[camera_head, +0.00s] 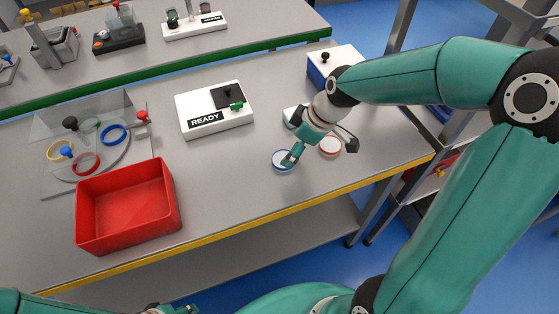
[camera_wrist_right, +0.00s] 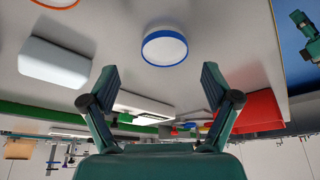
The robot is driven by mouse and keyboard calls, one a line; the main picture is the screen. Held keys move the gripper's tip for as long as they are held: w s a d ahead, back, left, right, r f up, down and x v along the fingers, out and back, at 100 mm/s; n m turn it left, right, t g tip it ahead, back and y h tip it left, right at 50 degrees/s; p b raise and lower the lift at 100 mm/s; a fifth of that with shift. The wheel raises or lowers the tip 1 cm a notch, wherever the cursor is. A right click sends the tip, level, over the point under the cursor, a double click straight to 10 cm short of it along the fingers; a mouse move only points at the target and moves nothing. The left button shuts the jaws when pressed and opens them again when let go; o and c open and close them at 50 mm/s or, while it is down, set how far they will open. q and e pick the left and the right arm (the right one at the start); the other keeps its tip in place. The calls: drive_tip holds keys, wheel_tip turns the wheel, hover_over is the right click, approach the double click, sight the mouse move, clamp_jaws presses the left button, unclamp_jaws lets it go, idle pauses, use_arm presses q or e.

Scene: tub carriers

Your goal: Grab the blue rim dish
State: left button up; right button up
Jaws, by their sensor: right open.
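The blue rim dish (camera_head: 279,162) is a small round white dish with a blue edge, lying on the grey table near its front. One finger of my right gripper (camera_head: 320,155) partly covers it in the head view. In the right wrist view the dish (camera_wrist_right: 164,47) shows whole, ahead of the open fingers and roughly centred on the gap between them (camera_wrist_right: 160,78). Nothing is between the fingers; whether they touch the dish I cannot tell. My left gripper (camera_head: 175,309) barely shows at the bottom edge, its opening unclear.
An orange-red rim dish (camera_head: 330,147) lies to the right, with a white block (camera_head: 289,116) behind. A red bin (camera_head: 128,244), a READY box (camera_head: 226,121) and a clear-backed ring station (camera_head: 55,187) stand left. A blue-and-white box (camera_head: 347,56) is at the back right.

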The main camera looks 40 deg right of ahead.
drive_tip(key=x, duration=0.4)
drive_tip(key=shift+a+f+p, duration=0.2)
drive_tip(key=shift+f+p, duration=0.1)
drive_tip(key=shift+p, duration=0.05)
drive_tip(key=c, duration=1.1)
drive_tip(key=shift+r, duration=0.1)
drive_tip(key=shift+c, duration=0.2)
